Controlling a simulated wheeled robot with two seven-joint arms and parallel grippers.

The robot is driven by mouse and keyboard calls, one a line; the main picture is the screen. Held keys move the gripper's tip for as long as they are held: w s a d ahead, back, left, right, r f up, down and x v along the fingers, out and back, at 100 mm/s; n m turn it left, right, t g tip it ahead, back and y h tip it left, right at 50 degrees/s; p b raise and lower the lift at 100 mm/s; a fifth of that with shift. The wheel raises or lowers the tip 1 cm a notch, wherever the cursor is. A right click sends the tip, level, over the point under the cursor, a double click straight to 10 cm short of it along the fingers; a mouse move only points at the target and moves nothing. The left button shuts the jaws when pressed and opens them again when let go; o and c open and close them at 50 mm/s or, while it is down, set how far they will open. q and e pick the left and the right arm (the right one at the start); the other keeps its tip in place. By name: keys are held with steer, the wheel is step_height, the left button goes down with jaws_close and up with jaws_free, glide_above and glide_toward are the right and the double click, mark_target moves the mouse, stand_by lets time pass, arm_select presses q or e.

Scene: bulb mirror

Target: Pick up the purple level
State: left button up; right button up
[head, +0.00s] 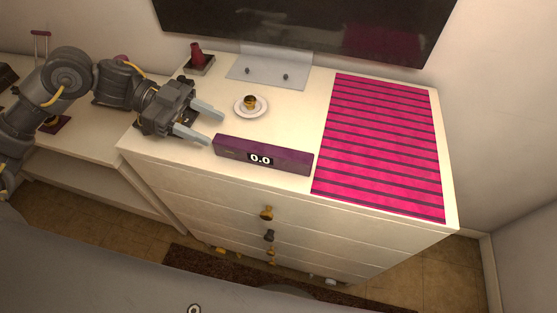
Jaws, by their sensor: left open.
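The purple level (290,160) is a long bar with a small display reading 0.0 on its front. It lies near the front edge of the white dresser top (290,105), left of the pink striped mat. My left gripper (215,127) is open and empty, its two pale fingers pointing right. The fingertips are just above and left of the level's left end; I cannot tell whether they touch it. My right gripper is not in view.
A pink striped mat (380,145) covers the right of the dresser. A white saucer (263,107) with a small gold and dark item stands behind the level. A screen (310,25) on a grey stand (270,72) and a red object (196,55) are at the back.

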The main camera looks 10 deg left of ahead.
mark_target(259, 147)
arm_select(q)
steer(key=shift+w+d, duration=0.2)
steer(key=shift+d, duration=0.1)
steer(key=shift+s+d, duration=0.1)
steer(key=shift+d, duration=0.25)
steer(key=p+x, duration=0.1)
steer(key=x, duration=0.4)
steer(key=shift+d+f+p, duration=0.1)
steer(key=shift+p, duration=0.3)
steer(key=p+x, duration=0.1)
steer(key=x, duration=0.2)
steer(key=shift+d+f, duration=0.25)
steer(key=shift+d+f+p, duration=0.25)
steer(key=shift+d+p, duration=0.1)
steer(key=shift+d, duration=0.2)
steer(key=shift+a, duration=0.1)
steer(key=c, duration=1.1)
jaws_close()
